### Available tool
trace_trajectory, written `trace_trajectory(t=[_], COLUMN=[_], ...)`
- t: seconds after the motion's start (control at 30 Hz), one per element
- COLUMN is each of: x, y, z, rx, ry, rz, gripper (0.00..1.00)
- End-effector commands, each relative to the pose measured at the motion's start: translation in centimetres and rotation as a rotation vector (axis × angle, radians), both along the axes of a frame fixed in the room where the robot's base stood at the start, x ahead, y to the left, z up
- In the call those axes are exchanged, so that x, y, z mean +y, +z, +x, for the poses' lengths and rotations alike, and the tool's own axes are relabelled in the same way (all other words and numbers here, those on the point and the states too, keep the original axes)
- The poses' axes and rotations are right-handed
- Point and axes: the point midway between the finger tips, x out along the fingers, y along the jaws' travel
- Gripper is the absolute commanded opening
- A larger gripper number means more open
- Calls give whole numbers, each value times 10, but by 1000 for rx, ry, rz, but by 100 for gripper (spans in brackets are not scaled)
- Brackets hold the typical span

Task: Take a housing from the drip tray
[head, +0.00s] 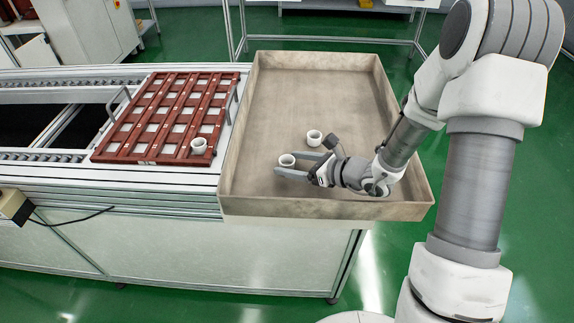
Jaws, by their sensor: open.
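The drip tray (262,110) is a large beige box with raised walls on the right end of the bench. Two small white cup-shaped housings are in it. One housing (314,137) stands near the middle of the tray floor. The other housing (287,160) is nearer the front left, right at my gripper's fingers. My gripper (284,168) is open and low over the tray, its fingers pointing left. This nearer housing appears to be between or just behind the fingers; I cannot tell which, or whether they touch it.
A red-brown slotted carrier (152,125) with handles lies on the conveyor left of the tray. A white housing (198,145) sits in its front right slot. The tray walls stand up around my gripper. The back of the tray is clear.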

Motion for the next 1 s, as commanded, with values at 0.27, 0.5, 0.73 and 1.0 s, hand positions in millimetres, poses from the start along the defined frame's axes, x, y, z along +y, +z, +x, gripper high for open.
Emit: trace_trajectory(t=[0.27,0.5,0.73,1.0], x=[0,-1,-1,-1], y=[0,0,1,19], z=[0,0,0,0], rx=[0,0,-1,-4], ry=[0,0,0,1], rz=[0,0,-1,-2], gripper=[41,0,0,0])
